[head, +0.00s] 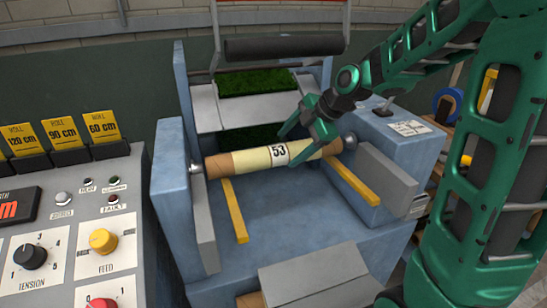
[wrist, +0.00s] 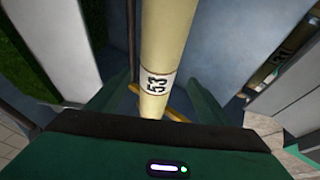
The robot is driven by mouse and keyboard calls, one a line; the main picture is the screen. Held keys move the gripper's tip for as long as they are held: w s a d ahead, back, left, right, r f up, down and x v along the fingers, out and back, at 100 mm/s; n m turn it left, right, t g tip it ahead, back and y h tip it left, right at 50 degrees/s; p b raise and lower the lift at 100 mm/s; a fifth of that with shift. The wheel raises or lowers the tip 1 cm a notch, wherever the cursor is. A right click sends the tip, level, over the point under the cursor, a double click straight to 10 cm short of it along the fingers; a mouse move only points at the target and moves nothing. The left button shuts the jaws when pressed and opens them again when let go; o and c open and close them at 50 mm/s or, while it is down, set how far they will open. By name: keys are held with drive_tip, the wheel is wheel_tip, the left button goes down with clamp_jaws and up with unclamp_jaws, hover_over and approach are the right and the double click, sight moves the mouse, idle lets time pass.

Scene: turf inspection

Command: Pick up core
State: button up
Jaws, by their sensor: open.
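The core (head: 247,161) is a cream and brown tube with a label reading 53. In the head view it lies level across the blue machine, between its two side walls, with its ends near round metal fittings. My gripper (head: 305,134) is over the core's right half, close to the label, with its fingers apart. In the wrist view the core (wrist: 165,50) runs up the picture between my gripper's spread green fingers (wrist: 157,92). Whether the fingers touch the core cannot be told.
The blue machine (head: 290,215) has yellow bars (head: 235,211) below the core and green turf (head: 250,82) behind it. A black roller (head: 285,47) hangs above. A control panel (head: 75,235) with knobs stands at left. Another tube end (head: 250,299) shows at the front.

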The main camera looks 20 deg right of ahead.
sight(283, 149)
drive_tip(key=shift+x, duration=2.6)
drive_tip(key=shift+w+a+r, duration=0.15)
drive_tip(key=shift+w+r, duration=0.05)
drive_tip(key=c, duration=1.5)
drive_tip(key=shift+r, duration=0.1)
